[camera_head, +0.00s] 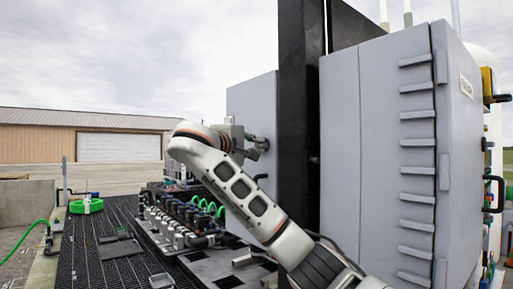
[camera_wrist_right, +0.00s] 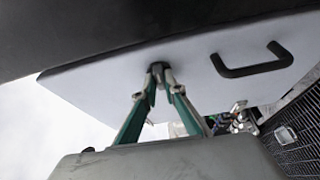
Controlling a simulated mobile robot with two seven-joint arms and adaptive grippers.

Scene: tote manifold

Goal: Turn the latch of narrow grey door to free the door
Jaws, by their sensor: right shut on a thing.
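The narrow grey door (camera_head: 251,102) stands left of a black post in the head view. Its pale face (camera_wrist_right: 110,80) also shows in the wrist view. My right gripper (camera_head: 262,147) is at the door's face, and its fingertips (camera_wrist_right: 160,70) are shut on a small dark latch (camera_wrist_right: 156,67). The fingers hide most of the latch, so its exact angle cannot be told. A black bar handle (camera_wrist_right: 252,60) is on the door to the right of the fingertips in the wrist view. The door looks closed. My left gripper is not in view.
A black post (camera_head: 299,110) stands just right of the door, beside a large grey cabinet (camera_head: 385,150). Below is a dark manifold with several valves (camera_head: 185,217) on a grated deck (camera_head: 95,255). A green hose coil (camera_head: 86,205) lies at the left.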

